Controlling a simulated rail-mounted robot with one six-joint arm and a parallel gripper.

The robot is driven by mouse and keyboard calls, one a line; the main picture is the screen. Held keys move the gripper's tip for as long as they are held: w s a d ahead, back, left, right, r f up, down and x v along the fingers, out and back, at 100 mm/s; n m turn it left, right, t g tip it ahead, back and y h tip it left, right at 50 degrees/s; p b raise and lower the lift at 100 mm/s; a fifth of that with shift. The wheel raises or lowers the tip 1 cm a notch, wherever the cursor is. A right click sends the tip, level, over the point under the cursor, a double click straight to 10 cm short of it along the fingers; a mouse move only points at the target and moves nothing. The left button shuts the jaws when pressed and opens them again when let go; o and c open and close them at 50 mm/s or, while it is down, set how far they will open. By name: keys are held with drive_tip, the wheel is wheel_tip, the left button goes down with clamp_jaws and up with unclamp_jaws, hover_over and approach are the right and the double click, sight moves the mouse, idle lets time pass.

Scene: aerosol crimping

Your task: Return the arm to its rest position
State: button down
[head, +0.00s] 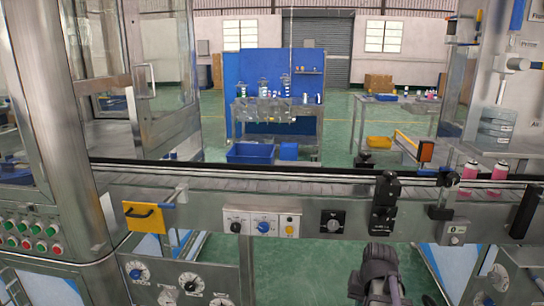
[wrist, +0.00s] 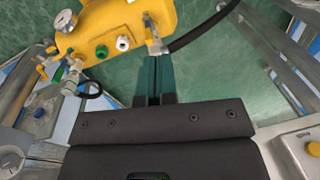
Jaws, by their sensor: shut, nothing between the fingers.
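My gripper (wrist: 154,62) shows in the wrist view with its two dark green fingers side by side and closed, nothing between them. It points down over the green floor, close to a yellow machine body with a gauge (wrist: 110,28). In the head view a dark part of my arm (head: 380,272) rises at the bottom, right of centre, in front of the conveyor; the fingertips cannot be made out there.
A conveyor (head: 300,180) crosses the head view, with knobs on its front. Pink cans (head: 469,172) stand on it at the right. A glazed machine (head: 100,90) stands at the left. A blue bench (head: 270,90) is behind. Metal frame bars (wrist: 275,70) flank my gripper.

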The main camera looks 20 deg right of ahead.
drive_tip(key=s+a+n+g+h, duration=0.15)
drive_tip(key=a+n, duration=0.35)
drive_tip(key=a, duration=1.5)
wheel_tip(320, 180, up, 15)
drive_tip(key=a+n+p, duration=0.1)
drive_tip(key=p, duration=1.4)
drive_tip(key=shift+w+a, duration=0.15)
drive_tip(key=shift+a, duration=0.15)
drive_tip(key=shift+t+y, duration=0.25)
